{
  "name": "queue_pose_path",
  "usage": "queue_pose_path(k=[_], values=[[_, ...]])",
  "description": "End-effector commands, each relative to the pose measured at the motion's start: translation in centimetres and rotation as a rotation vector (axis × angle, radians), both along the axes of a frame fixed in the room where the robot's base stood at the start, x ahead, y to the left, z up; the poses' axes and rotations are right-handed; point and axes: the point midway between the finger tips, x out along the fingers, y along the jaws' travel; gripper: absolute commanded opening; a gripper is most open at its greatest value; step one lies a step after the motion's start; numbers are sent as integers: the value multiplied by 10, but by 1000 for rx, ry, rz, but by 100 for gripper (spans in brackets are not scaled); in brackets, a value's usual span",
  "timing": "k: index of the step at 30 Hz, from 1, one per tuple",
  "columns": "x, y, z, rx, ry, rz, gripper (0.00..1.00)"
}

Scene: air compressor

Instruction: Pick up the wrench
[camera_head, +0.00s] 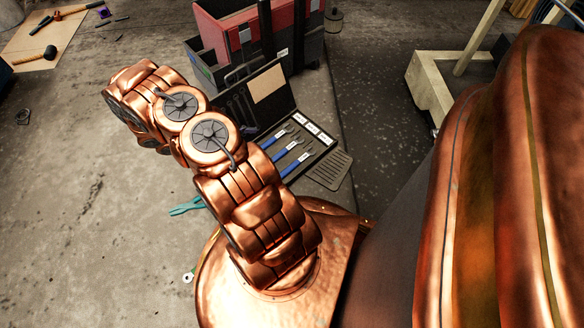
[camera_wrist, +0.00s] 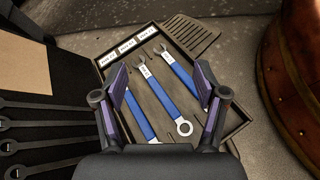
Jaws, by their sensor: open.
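Several wrenches with blue handles lie side by side in a dark open case (camera_head: 318,158) on the floor. In the wrist view, one blue wrench (camera_wrist: 157,92) lies in the gap between my fingers. Another blue wrench (camera_wrist: 182,72) runs beside it to the right, with its ring end low in the picture. My gripper (camera_wrist: 160,100) is open and empty above the case, which also shows in the wrist view (camera_wrist: 236,118). In the head view my arm hides the gripper and part of the case.
The case lid (camera_head: 268,85) stands open with a tan card on it. Dark wrenches (camera_wrist: 45,125) lie at the left in the wrist view. A red and black toolbox (camera_head: 245,40) stands behind. A grey slotted plate (camera_head: 330,170) and teal pliers (camera_head: 187,206) lie on the floor nearby.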

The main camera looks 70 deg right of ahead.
Motion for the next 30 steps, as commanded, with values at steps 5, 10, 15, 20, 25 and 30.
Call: queue_pose_path(k=[5,10,15,20,25,30], values=[[-17,-5,-58,46,56,48,72],[-31,-5,-108,91,89,93,72],[-45,-1,-146,130,114,126,72],[-52,3,-164,149,122,142,72],[-58,-2,-173,154,123,145,72],[-70,-12,-179,154,123,145,72]])
